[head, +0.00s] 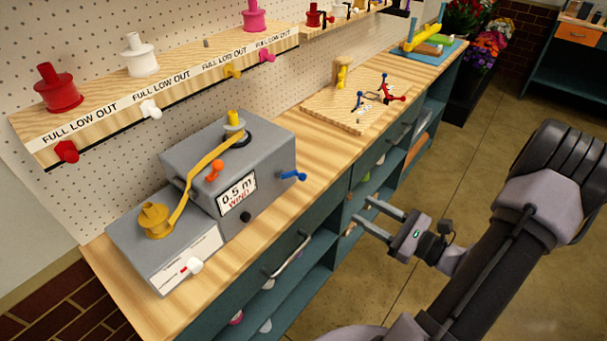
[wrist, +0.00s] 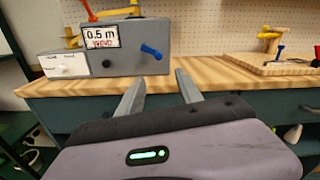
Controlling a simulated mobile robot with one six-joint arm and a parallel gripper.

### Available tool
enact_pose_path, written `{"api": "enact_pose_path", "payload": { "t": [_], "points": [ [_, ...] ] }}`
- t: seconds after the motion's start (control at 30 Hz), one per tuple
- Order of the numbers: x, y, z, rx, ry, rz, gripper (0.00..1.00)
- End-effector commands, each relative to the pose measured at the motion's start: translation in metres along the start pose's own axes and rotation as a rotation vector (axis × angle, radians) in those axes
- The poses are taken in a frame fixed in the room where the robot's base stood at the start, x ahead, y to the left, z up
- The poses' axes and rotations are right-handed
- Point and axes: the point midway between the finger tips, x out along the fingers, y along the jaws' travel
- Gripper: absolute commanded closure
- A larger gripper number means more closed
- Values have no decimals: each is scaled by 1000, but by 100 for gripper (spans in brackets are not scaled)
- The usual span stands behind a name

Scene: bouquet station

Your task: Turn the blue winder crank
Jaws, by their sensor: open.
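In the wrist view the blue crank (wrist: 151,52) slants down to the right on the box's front face, beside the "0.5 m WIND" label (wrist: 101,36). My gripper (head: 357,214) is open and empty, in front of the counter edge and apart from the crank. In the wrist view its fingers (wrist: 160,84) point toward the counter, below and a little right of the crank. Nothing hides the crank.
An orange knob (head: 214,170) and yellow arm (head: 200,168) sit on the winder. A lower grey box (head: 165,243) with a white knob stands left. A wooden board (head: 352,108) with tools lies behind. A drawer handle (head: 288,256) juts from the counter front.

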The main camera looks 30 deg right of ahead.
Motion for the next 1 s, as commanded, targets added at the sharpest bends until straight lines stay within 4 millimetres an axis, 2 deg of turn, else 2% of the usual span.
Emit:
{"api": "enact_pose_path", "payload": {
  "t": [0.4,0.5,0.7,1.0],
  "points": [
    [119,5,-1,-3,-1,14,57],
    [143,5,-1,-4,0,14,57],
    [166,4,0,-2,1,11,57],
    [169,4,1,-2,2,10,57]
  ]
}}
